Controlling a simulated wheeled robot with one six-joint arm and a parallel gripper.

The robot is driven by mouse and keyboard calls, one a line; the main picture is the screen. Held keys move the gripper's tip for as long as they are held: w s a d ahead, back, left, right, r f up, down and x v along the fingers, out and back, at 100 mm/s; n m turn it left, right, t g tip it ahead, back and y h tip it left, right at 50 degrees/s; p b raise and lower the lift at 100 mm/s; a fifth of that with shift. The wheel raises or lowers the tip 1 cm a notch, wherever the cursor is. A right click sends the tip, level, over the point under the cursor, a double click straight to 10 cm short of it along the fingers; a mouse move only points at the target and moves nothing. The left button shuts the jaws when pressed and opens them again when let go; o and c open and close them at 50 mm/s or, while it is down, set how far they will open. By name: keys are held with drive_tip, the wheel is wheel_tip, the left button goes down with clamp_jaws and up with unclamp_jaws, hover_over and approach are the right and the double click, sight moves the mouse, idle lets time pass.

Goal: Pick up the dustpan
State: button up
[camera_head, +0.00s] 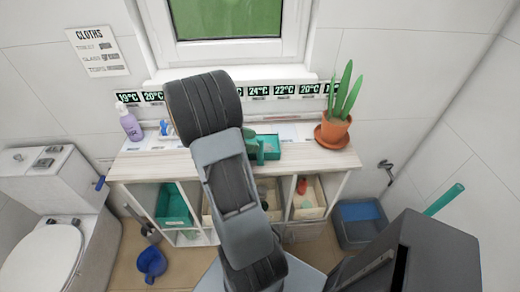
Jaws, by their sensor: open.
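I cannot tell for sure which thing is the dustpan. A blue scoop-like object (151,261) with a short handle lies on the floor at the lower left, between the toilet and the shelf unit, and may be it. A dark green object (251,144) sits on the counter, at the left of a teal tray, partly hidden by my arm; its kind is unclear. My arm rises from the bottom middle and covers the centre of the counter. My gripper is not visible, and I see nothing held.
The wooden counter (308,160) carries a purple bottle (130,124) at left and a potted plant (334,129) at right. Bins (174,205) fill the shelves below. A toilet (48,245) stands left. A blue-grey bin (358,224) stands right of the unit.

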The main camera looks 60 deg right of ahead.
drive_tip(key=shift+p+x, duration=0.5)
drive_tip(key=shift+x, duration=2.2)
drive_tip(key=shift+c, duration=0.4)
clamp_jaws()
